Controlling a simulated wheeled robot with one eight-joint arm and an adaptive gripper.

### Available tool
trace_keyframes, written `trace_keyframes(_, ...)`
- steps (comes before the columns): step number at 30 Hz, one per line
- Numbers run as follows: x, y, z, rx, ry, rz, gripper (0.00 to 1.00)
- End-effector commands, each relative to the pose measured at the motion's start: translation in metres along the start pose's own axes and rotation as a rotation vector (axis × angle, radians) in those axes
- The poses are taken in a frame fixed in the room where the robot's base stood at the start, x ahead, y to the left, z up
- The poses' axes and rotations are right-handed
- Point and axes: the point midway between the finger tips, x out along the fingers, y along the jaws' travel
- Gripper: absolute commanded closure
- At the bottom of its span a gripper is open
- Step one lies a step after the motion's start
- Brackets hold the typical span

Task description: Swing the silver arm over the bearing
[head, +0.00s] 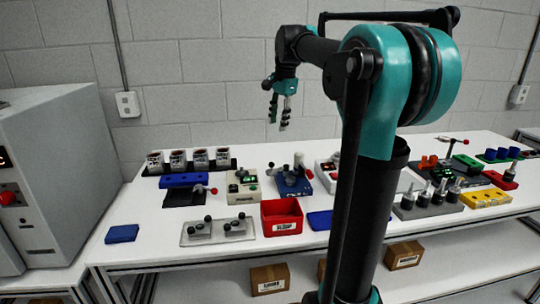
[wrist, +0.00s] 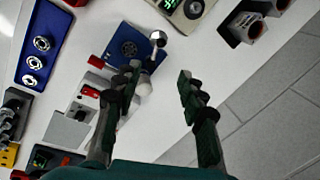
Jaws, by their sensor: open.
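A blue fixture (head: 291,189) stands mid-table in the head view, with a pale silver upright part (head: 299,160) at its back. In the wrist view the blue fixture (wrist: 117,38) shows a dark round disc (wrist: 128,48), which may be the bearing. A silver piece with a round end (wrist: 158,36), likely the silver arm, stands beside the disc, not visibly over it. My gripper (head: 279,122) is open and empty, above the back of the table. Its fingers (wrist: 160,78) are spread in the wrist view, and the left finger partly hides the fixture.
A red bin (head: 282,229) stands in front of the fixture. A beige box with buttons (head: 243,198) is to its left and a row of cups (head: 190,168) behind that. A metal plate with dark knobs (head: 190,240) lies front left. My arm hides part of the table's right half.

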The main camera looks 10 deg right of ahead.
Motion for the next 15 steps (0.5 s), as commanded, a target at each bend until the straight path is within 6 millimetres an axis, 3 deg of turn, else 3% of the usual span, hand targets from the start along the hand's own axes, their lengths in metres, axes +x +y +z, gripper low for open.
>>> trace_keyframes(7,0.019,0.0,0.0,-0.001,0.0,0.0,0.59)
trace_keyframes(15,0.07,0.0,0.0,-0.001,0.0,0.0,0.59)
